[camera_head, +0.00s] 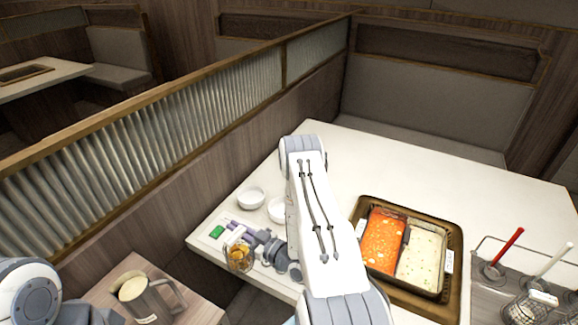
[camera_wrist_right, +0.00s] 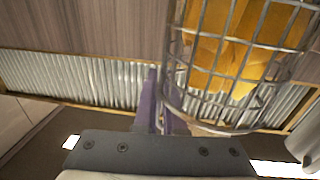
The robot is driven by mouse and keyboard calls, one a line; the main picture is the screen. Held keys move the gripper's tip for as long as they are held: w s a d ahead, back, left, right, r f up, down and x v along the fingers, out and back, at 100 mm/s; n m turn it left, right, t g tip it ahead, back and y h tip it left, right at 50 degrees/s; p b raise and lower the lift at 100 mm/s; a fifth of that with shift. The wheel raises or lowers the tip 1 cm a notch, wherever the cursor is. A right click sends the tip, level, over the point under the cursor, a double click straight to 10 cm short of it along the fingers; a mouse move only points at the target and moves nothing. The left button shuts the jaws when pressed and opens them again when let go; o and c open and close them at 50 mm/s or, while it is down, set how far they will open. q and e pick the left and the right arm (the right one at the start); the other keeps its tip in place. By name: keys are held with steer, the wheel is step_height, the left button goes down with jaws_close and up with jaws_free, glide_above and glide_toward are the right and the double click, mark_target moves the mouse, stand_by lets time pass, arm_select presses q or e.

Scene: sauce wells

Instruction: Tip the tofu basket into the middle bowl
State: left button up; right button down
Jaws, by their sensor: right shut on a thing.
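The wire tofu basket (camera_head: 239,258) hangs at the near left edge of the white table, with orange-yellow tofu pieces inside. In the right wrist view the basket (camera_wrist_right: 258,84) fills the upper right, with the tofu (camera_wrist_right: 215,48) behind its mesh. My right gripper (camera_head: 238,231), with purple fingers, is shut on the basket, though the exact grip point is hard to see. Two white bowls show: one (camera_head: 251,197) at the left and one (camera_head: 277,210) partly hidden by my right arm. Any further bowl is hidden, so I cannot tell which is the middle one. My left gripper is out of view.
A brown tray (camera_head: 454,290) with red and pale food pans stands right of my arm. A clear rack (camera_head: 484,296) with several handled baskets is at the far right. A metal mug (camera_head: 150,299) stands on the wooden surface at lower left. A ribbed partition (camera_head: 190,120) runs behind.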

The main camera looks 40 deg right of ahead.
steer(key=w+d+r+m+g+h+b, duration=0.1)
steer(key=w+d+m+h+b, duration=0.2)
steer(key=d+h, duration=0.5)
steer(key=w+d+r+m+g+h, duration=0.1)
steer(key=w+d+m+h, duration=0.3)
steer(key=d, duration=0.7)
steer(key=w+d+r+m+g+h+b, duration=0.15)
steer(key=d+m+h, duration=0.35)
steer(key=d, duration=0.5)
steer(key=f+b, duration=0.4)
steer(key=f, duration=0.1)
steer(key=f+b, duration=0.2)
steer(key=f, duration=0.1)
steer(key=shift+s+a, duration=0.15)
steer(key=shift+a, duration=0.1)
